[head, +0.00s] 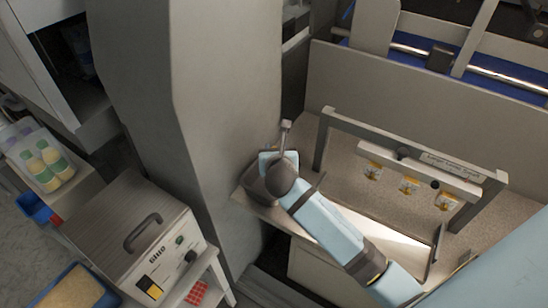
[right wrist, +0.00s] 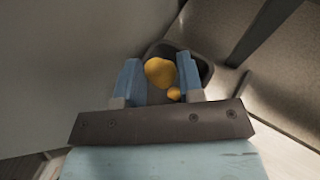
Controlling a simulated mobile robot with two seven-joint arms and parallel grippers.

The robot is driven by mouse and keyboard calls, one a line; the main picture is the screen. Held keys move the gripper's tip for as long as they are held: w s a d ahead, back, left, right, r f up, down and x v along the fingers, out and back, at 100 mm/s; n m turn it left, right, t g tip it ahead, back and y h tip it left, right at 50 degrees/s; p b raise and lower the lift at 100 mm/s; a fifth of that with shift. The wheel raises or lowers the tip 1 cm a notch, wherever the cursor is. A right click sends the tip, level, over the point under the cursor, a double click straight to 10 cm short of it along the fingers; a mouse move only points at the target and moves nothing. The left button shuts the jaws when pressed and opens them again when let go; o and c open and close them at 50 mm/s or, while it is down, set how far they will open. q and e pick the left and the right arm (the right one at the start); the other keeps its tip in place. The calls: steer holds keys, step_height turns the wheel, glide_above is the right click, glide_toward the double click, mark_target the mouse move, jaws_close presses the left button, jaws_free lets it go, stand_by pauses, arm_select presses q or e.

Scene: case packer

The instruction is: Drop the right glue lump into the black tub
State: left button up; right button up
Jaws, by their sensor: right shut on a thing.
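My right gripper (right wrist: 159,75) is shut on a yellow glue lump (right wrist: 158,71), held between its two blue fingers in the right wrist view. A smaller yellow piece (right wrist: 173,94) shows just below it; I cannot tell whether it is part of the lump. The black tub (right wrist: 205,70) is behind and beneath the fingers. In the head view the tub (head: 257,190) sits at the left end of the bench, and my right gripper (head: 270,160) is over it. The arm covers part of the tub, and the held lump is hidden there. My left gripper is not in view.
A grey frame with a labelled bar (head: 420,172) stands on the bench, with three yellow-marked nozzles under it. A tall grey column (head: 215,100) rises close left of the tub. A glue unit (head: 135,240) stands at lower left.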

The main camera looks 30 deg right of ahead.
steer(key=shift+m+g+h, duration=0.3)
steer(key=shift+m+h, duration=0.3)
steer(key=f, duration=0.4)
steer(key=shift+w+f, duration=0.15)
steer(key=shift+w, duration=0.1)
step_height(320, 180, down, 6)
steer(key=b, duration=0.7)
steer(key=shift+d, duration=0.1)
steer(key=shift+b, duration=0.35)
steer(key=o, duration=1)
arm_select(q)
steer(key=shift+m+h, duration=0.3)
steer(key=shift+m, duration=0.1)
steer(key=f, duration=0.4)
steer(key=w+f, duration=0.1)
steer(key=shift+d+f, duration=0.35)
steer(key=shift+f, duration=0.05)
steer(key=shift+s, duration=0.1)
